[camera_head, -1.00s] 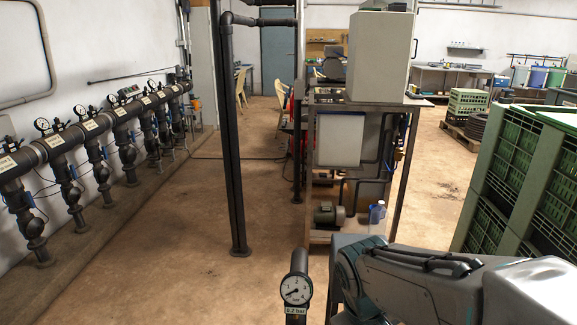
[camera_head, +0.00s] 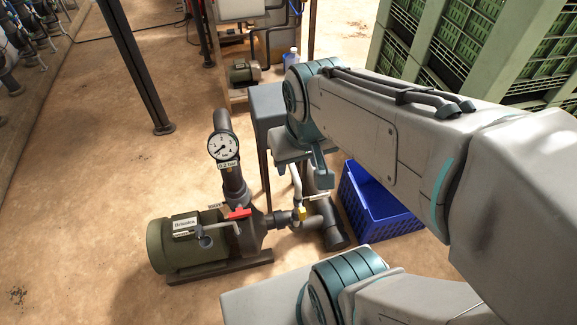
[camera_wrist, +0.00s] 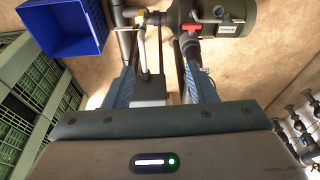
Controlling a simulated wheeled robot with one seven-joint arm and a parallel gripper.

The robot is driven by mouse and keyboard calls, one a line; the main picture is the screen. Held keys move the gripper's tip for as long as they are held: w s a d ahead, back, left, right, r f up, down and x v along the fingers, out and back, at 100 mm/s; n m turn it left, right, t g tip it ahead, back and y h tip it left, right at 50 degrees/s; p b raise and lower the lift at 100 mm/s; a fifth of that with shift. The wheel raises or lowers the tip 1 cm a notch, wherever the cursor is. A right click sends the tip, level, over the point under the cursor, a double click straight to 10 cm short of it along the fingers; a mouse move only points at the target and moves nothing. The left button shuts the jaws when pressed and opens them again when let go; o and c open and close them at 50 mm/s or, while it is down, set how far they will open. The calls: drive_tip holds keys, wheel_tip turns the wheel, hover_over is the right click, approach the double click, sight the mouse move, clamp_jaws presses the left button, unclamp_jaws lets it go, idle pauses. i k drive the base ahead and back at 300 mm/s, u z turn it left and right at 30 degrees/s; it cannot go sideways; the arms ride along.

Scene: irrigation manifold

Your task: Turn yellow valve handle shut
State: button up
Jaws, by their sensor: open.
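The yellow valve handle (camera_head: 301,213) is small and sits on the pipework to the right of the green pump (camera_head: 185,243). A small yellow patch (camera_wrist: 139,18) near the top of the wrist view appears to be the same handle. A red handle (camera_head: 238,213) sits on the pump's front end, and it also shows in the wrist view (camera_wrist: 192,28). My gripper (camera_head: 305,168) is above and behind the yellow handle in the head view, apart from it. In the wrist view its two fingers (camera_wrist: 162,72) are spread with nothing held between them. The handle's exact angle is too small to tell.
A pressure gauge (camera_head: 223,146) stands on a dark upright pipe left of my gripper. A grey box on a post (camera_head: 267,105) is close beside my gripper. A blue crate (camera_head: 378,205) is right of the pipework. Green crates (camera_head: 440,45) stand behind.

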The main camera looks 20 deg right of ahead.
sight(302, 211)
drive_tip(key=z, duration=1.95)
drive_tip(key=k, duration=0.55)
drive_tip(key=u, duration=1.2)
